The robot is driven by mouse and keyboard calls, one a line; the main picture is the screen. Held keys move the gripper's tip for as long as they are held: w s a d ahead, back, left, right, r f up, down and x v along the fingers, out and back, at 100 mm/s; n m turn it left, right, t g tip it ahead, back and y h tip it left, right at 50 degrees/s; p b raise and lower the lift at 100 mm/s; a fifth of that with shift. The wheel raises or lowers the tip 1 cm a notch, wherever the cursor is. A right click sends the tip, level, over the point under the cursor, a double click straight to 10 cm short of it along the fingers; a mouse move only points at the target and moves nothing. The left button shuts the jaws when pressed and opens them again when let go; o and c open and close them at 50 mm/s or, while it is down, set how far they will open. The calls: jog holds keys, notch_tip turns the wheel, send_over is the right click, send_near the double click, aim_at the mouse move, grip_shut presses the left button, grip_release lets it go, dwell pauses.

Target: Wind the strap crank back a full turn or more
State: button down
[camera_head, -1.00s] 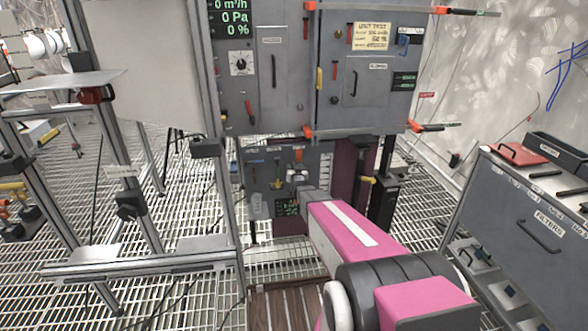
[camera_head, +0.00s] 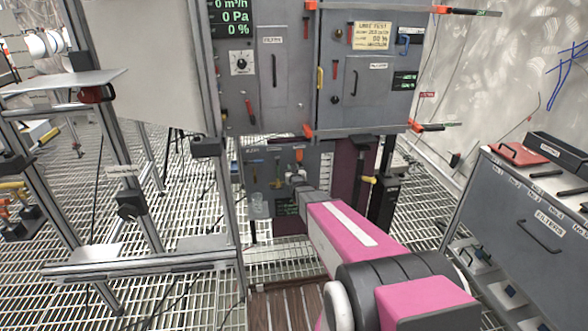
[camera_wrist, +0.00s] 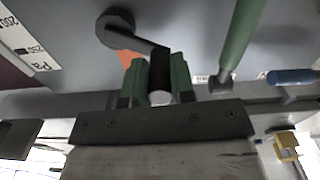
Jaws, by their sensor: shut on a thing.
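The strap crank (camera_wrist: 116,28) shows in the wrist view as a dark round hub with a short arm running down and right to a black handle. My gripper (camera_wrist: 157,78) has its green fingers on both sides of that handle and is shut on it. In the head view my gripper (camera_head: 296,178) is in front of the low grey panel (camera_head: 257,178). The crank is too small and too covered by my gripper to make out clearly there.
In the wrist view a green bar (camera_wrist: 240,38) stands just right of my fingers, with a blue handle (camera_wrist: 292,76) beyond it. A large cabinet (camera_head: 290,95) overhangs the panel. A drawer unit (camera_head: 525,215) stands right, and a metal frame (camera_head: 140,262) left.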

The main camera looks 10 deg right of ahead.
jog(key=shift+a+f+n, duration=0.15)
jog(key=shift+f+n, duration=0.3)
jog(key=shift+n, duration=0.55)
jog(key=c, duration=1)
grip_release()
jog(key=shift+o, duration=0.2)
jog(key=shift+s, duration=0.1)
jog(key=s, duration=1)
jog(key=shift+s, duration=0.35)
